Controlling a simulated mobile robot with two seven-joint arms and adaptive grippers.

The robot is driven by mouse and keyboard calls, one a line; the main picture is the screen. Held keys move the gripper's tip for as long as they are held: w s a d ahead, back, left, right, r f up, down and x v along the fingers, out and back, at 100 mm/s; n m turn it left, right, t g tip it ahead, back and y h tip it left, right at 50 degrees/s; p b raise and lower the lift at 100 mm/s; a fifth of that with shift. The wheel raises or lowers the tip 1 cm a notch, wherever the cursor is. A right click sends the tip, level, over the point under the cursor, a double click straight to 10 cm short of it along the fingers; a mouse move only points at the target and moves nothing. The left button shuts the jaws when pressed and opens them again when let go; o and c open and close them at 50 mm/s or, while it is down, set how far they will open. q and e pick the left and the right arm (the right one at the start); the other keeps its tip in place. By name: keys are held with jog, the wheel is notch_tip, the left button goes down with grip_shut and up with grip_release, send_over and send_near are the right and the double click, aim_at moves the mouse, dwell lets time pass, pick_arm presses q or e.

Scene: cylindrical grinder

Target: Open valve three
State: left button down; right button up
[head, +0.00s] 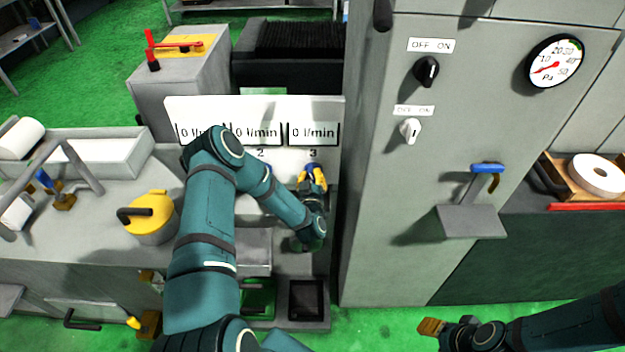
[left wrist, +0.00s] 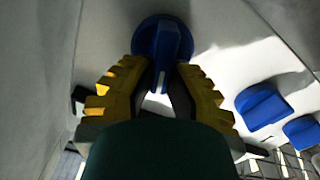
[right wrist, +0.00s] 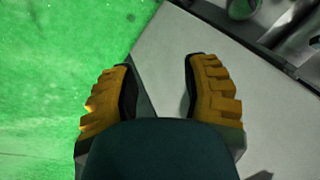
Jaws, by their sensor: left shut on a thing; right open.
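The blue knob of valve three (head: 314,168) is on the white panel under the label 3. Its display above (head: 313,133) reads 0 l/min. My left gripper (head: 312,180) is at this knob. In the left wrist view, the yellow fingers (left wrist: 162,82) are closed on the handle of the blue knob (left wrist: 166,38), whose round base shows beyond the fingertips. Two other blue knobs (left wrist: 262,106) (left wrist: 301,132) sit to the right there. My right gripper (head: 432,327) is low at the right, away from the panel. It is open and empty in the right wrist view (right wrist: 160,75).
A tall grey cabinet (head: 380,220) with two switches and a pressure gauge (head: 555,61) stands right of the panel. A yellow-lidded pot (head: 152,212) is on the bench at left. Green floor (head: 380,325) is free near my right gripper.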

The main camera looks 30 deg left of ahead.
pick_arm(q)
jog(key=n+b, duration=0.1)
jog(key=n, duration=0.1)
jog(key=n+b, duration=0.1)
jog(key=shift+a+f+n+b, duration=0.2)
jog(key=shift+a+n+b, duration=0.05)
jog(key=shift+n+b, duration=0.15)
jog(key=n+b, duration=0.2)
jog(key=n, duration=0.1)
jog(key=shift+s+a+f+n+b, duration=0.15)
jog(key=shift+n+b, duration=0.15)
jog(key=shift+b, duration=0.1)
jog(key=shift+w+d+f+n+b, duration=0.15)
jog(key=shift+f+n+b, duration=0.2)
jog(key=shift+n+b, duration=2.3)
jog(key=shift+d+f+n+b, duration=0.1)
jog(key=shift+f+n+b, duration=0.35)
jog(key=shift+n, duration=4.25)
jog(key=shift+w+d+f+n+b, duration=0.15)
jog(key=shift+n+b, duration=1.6)
jog(key=shift+n, duration=1.9)
pick_arm(e)
notch_tip(320, 180, down, 16)
jog(key=shift+s+a, duration=0.2)
jog(key=shift+s, duration=0.25)
jog(key=shift+f, duration=0.1)
